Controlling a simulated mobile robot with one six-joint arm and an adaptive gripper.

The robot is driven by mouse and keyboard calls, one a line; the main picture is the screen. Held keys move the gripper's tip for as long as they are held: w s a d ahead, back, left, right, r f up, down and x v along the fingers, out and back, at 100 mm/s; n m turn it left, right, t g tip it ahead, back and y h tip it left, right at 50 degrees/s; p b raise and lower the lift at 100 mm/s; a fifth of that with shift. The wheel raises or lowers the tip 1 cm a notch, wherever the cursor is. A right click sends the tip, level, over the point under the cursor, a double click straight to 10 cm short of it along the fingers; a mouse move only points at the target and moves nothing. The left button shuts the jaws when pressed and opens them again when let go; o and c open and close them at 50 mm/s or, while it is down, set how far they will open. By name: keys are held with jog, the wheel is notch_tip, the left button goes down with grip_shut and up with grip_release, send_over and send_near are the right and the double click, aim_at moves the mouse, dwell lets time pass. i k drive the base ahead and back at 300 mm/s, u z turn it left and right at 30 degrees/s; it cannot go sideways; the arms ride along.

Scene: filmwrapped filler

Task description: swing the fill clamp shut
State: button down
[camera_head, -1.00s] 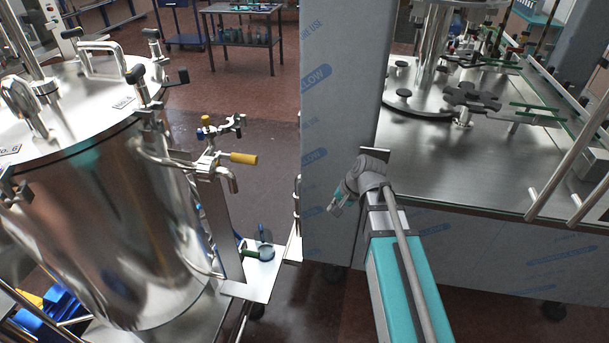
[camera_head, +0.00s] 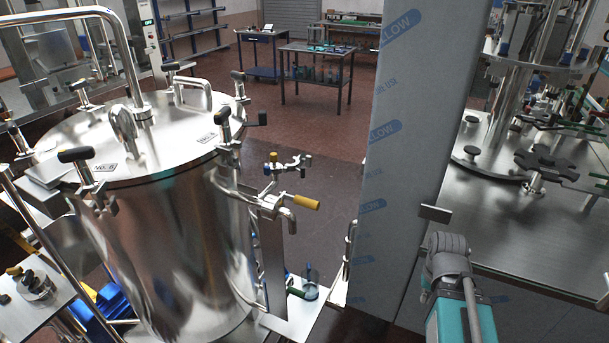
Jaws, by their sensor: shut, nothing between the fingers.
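A shiny steel tank (camera_head: 185,240) stands at the left. On its right side is an outlet fitting with a yellow-handled lever (camera_head: 304,202) pointing right and a bent spout (camera_head: 290,220). Just above is a small metal clamp-like piece (camera_head: 295,163) with a dark knob. I cannot tell for certain which of these is the fill clamp, or whether it is open. My gripper (camera_head: 425,292) is at the lower right, shut and empty, mostly hidden by my grey wrist. It is well to the right of the lever and touches nothing that I can see.
A film-wrapped panel (camera_head: 395,170) stands between the tank fittings and the steel filler table (camera_head: 500,225). Black-knobbed lid clamps (camera_head: 223,117) ring the tank. Open floor (camera_head: 290,130) lies behind.

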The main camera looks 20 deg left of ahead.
aim_at(296, 166)
jog(key=k, duration=0.5)
jog(key=u, duration=0.55)
jog(key=i, duration=0.3)
jog(key=u, duration=0.2)
